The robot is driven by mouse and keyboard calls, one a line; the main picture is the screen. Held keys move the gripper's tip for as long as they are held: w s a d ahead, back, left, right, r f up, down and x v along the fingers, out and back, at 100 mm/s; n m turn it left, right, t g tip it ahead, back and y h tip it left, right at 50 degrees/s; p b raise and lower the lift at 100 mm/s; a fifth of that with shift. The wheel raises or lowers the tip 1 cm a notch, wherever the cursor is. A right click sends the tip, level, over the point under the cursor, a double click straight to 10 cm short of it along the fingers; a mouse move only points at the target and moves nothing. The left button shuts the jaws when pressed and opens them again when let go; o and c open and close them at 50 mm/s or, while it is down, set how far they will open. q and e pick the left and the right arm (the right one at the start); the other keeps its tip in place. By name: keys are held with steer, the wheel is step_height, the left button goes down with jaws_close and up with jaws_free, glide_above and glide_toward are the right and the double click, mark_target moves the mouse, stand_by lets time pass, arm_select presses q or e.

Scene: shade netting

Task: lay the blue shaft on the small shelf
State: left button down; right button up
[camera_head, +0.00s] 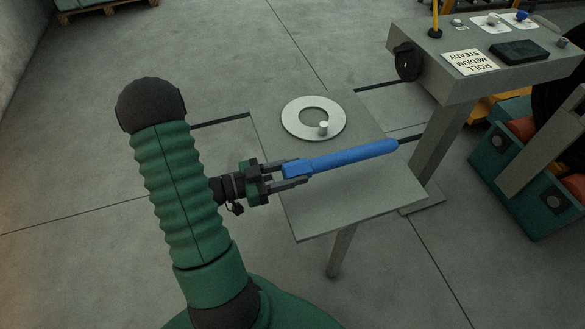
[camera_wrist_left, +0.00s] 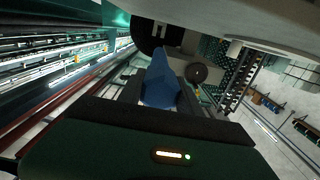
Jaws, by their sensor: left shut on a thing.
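The blue shaft (camera_head: 345,158) is a long rod with a squarer near end, and it points to the right in the head view. My left gripper (camera_head: 290,174) is shut on its near end. The shaft shows over the small grey shelf (camera_head: 345,205); I cannot tell whether it touches the top or hangs above it. My right gripper is in neither view.
A pale ring (camera_head: 297,107) with a small peg (camera_head: 323,128) lies on the shelf's far part. A grey console (camera_head: 480,75) with a sign (camera_head: 471,62) and knobs stands at the right. The shelf's near part is bare.

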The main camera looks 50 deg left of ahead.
mark_target(292, 193)
arm_select(q)
steer(key=f+b, duration=0.1)
steer(key=f, duration=0.2)
steer(key=f+b, duration=0.1)
steer(key=f, duration=0.1)
steer(key=shift+a+b, duration=0.3)
steer(key=shift+a, duration=0.05)
steer(key=shift+d+f+b, duration=0.2)
steer(key=shift+f+b, duration=0.4)
steer(key=shift+f, duration=0.3)
steer(key=shift+a+f, duration=0.1)
steer(key=shift+f, duration=0.05)
steer(key=c, duration=0.8)
jaws_free()
steer(key=shift+o, duration=0.3)
steer(key=shift+f, duration=0.15)
